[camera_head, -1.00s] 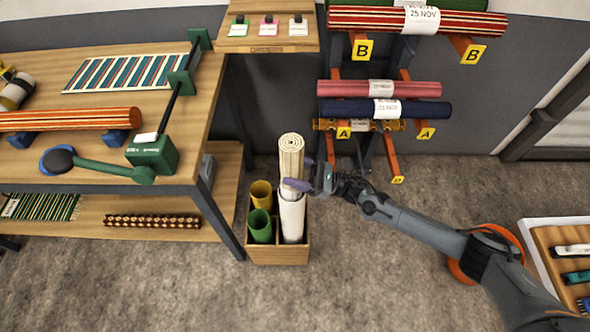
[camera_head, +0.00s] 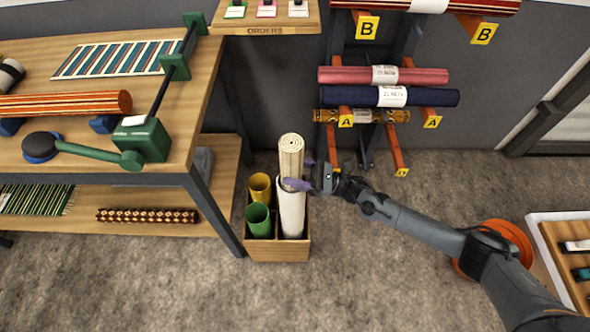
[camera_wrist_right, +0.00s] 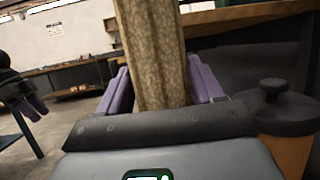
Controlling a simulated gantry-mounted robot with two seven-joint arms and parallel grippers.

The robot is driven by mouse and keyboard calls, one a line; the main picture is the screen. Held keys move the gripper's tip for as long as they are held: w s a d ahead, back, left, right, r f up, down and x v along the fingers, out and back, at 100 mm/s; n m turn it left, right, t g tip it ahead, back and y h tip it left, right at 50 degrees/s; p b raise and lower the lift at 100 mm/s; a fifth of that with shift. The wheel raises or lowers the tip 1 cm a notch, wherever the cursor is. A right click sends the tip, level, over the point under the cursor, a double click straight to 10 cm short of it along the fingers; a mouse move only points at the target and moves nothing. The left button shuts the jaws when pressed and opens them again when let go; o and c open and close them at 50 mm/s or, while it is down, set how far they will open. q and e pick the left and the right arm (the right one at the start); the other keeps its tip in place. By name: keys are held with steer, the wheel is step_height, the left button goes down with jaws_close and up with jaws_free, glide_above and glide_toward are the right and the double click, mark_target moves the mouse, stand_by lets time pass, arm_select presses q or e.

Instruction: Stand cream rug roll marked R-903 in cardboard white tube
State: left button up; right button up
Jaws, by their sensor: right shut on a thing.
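The cream rug roll (camera_head: 291,158) stands upright at the white cardboard tube (camera_head: 292,214), its spiral end facing up. Its lower end is hidden at the tube's mouth, and I cannot tell how far inside it is. My right gripper (camera_head: 303,174) is shut on the roll just above the tube's rim. In the right wrist view the roll (camera_wrist_right: 157,55) rises between the purple fingers of that gripper (camera_wrist_right: 162,88). The R-903 mark is not readable. What looks like my left gripper (camera_wrist_right: 34,104) shows at the left edge there, its opening unclear.
The white tube shares a wooden crate (camera_head: 278,252) with a yellow tube (camera_head: 260,187) and a green tube (camera_head: 258,220). A wooden workbench (camera_head: 205,105) stands to the left. A rack with rolls (camera_head: 398,145) stands behind. The floor in front is clear.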

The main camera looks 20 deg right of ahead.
stand_by(0.3)
steer(key=o, duration=1.5)
steer(key=shift+w, duration=0.1)
steer(key=shift+o, duration=0.2)
steer(key=shift+f, duration=0.1)
steer(key=shift+d, duration=0.1)
steer(key=p+v, duration=0.1)
steer(key=v, duration=0.9)
steer(key=shift+s+d, duration=0.2)
steer(key=shift+f, duration=0.1)
